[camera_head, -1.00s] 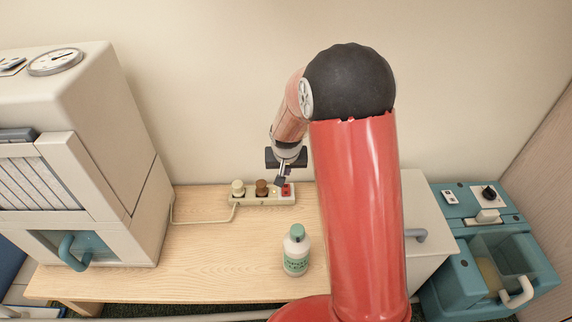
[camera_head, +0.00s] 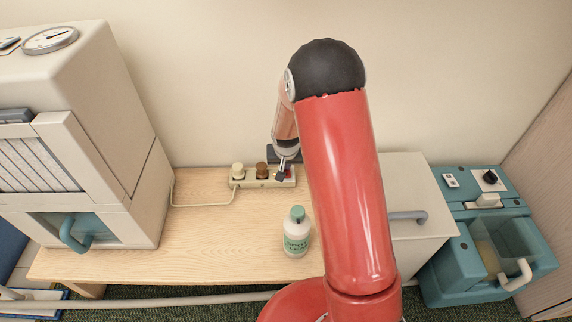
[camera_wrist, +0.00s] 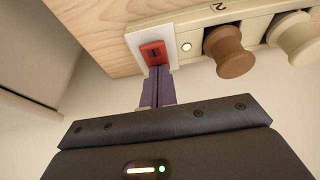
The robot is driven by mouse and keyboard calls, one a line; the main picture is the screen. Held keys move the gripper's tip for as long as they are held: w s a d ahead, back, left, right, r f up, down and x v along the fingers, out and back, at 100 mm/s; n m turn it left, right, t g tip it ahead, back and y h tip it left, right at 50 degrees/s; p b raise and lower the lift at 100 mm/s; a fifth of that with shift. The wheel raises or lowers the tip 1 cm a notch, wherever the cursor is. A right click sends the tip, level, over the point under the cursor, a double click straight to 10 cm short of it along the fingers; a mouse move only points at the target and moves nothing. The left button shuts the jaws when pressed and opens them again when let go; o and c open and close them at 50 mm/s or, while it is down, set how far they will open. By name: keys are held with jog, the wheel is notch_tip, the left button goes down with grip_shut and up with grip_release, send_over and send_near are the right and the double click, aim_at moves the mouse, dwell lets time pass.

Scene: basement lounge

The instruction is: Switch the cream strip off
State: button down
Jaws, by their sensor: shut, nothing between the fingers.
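The cream strip (camera_head: 262,184) lies at the back of the wooden desk by the wall, with a brown plug (camera_head: 261,170) and a cream plug (camera_head: 238,172) in it. In the wrist view, the strip (camera_wrist: 259,24) shows a red rocker switch (camera_wrist: 153,52) on a white plate at its end. A small round light (camera_wrist: 186,46) beside the switch glows. My gripper (camera_wrist: 158,74) is shut and empty, its fingertips at the near edge of the red switch, seemingly touching it. In the head view, my gripper (camera_head: 281,178) hides most of the switch.
A white bottle with a green cap (camera_head: 297,232) stands on the desk (camera_head: 190,220) in front of the strip. A large cream machine (camera_head: 85,130) stands at left. A teal unit (camera_head: 490,240) is at right. A cord runs left from the strip.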

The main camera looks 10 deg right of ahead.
jog(key=shift+f+p, duration=0.1)
jog(key=shift+p, duration=0.25)
jog(key=shift+s+f, duration=0.1)
jog(key=shift+s, duration=0.05)
jog(key=shift+s+a+b, duration=0.15)
jog(key=shift+s+b, duration=0.2)
jog(key=shift+s, duration=0.4)
jog(key=shift+r+p, duration=0.3)
jog(key=shift+r, duration=0.15)
jog(key=d+p+v, duration=0.1)
jog(key=p+v, duration=0.1)
jog(key=v, duration=1.1)
jog(key=shift+w+a+r, duration=0.25)
jog(key=shift+w+a, duration=0.05)
jog(key=shift+a, duration=0.15)
